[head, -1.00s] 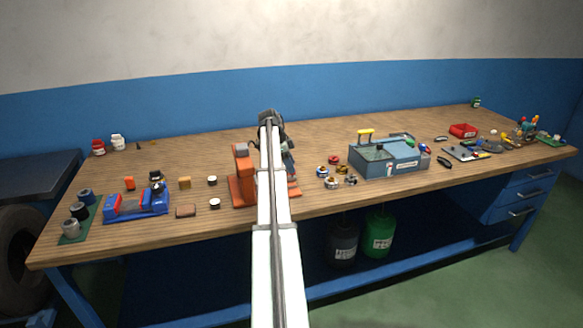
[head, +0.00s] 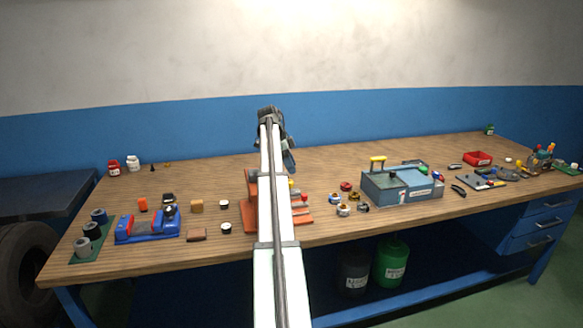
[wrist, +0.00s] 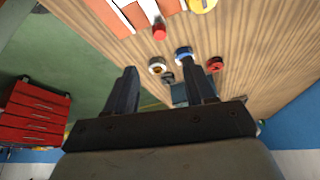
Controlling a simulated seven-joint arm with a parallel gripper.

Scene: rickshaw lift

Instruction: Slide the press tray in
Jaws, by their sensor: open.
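An orange press (head: 250,205) stands near the front edge of the bench, left of centre, largely hidden behind my arm. Low orange parts with a red knob (head: 304,197) show to the right of my arm; I cannot tell clearly which of them is the tray. In the wrist view, an orange part with pale strips (wrist: 128,12) and a red-tipped knob (wrist: 159,33) lie at the top, beyond my fingers. My gripper (wrist: 164,72) is open and empty, apart from these parts. In the head view my arm hides much of the gripper.
Several ring-shaped parts (head: 346,197) lie right of the press, before a grey-blue toolbox (head: 400,187) with a yellow handle. A blue and red fixture (head: 147,227) and small blocks (head: 197,206) lie to the left. The bench behind is mostly clear.

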